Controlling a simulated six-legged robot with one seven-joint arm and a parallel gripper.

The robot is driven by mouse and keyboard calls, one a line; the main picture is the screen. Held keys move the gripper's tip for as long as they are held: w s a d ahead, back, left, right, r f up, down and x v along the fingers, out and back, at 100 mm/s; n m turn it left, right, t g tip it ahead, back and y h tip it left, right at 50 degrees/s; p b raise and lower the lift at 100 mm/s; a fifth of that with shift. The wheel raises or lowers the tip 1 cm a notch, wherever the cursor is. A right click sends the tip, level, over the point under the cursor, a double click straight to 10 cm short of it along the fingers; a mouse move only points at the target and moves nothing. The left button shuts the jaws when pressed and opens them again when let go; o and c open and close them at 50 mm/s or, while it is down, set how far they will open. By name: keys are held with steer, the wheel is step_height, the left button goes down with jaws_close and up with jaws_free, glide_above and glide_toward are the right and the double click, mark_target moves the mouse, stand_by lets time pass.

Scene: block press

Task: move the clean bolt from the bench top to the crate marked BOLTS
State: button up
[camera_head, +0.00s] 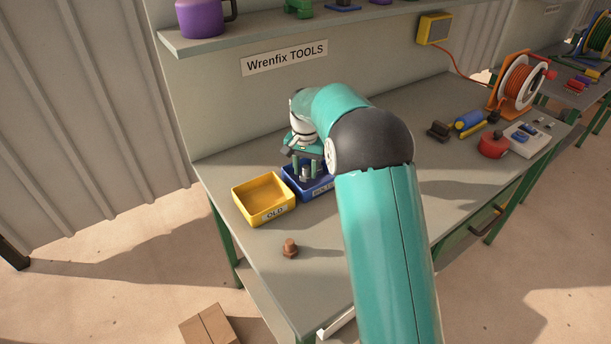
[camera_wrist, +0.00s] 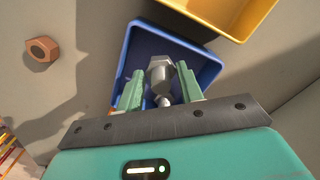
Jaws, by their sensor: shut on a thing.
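My gripper (camera_head: 305,164) is shut on the clean grey bolt (camera_head: 306,174), low over the blue crate (camera_head: 318,192), whose label is partly visible. In the wrist view the bolt (camera_wrist: 160,67) shows its hex head between the two green fingers (camera_wrist: 160,82), with the blue crate (camera_wrist: 137,48) around and behind it. I cannot tell whether the bolt touches the crate floor. A brown, rusty bolt (camera_head: 290,248) stands on the bench top in front of the crates; it also shows in the wrist view (camera_wrist: 42,49).
A yellow crate (camera_head: 264,214) marked OLD stands just left of the blue crate. The grey bench (camera_head: 245,159) has a wall panel behind it and a shelf (camera_head: 270,30) above. A cable reel (camera_head: 520,82), red tin (camera_head: 493,146) and tools lie to the right.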

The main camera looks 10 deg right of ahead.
mark_target(305, 175)
steer(key=shift+f, duration=1.45)
steer(key=shift+f, duration=0.1)
steer(key=o, duration=1.1)
steer(key=shift+f, duration=0.1)
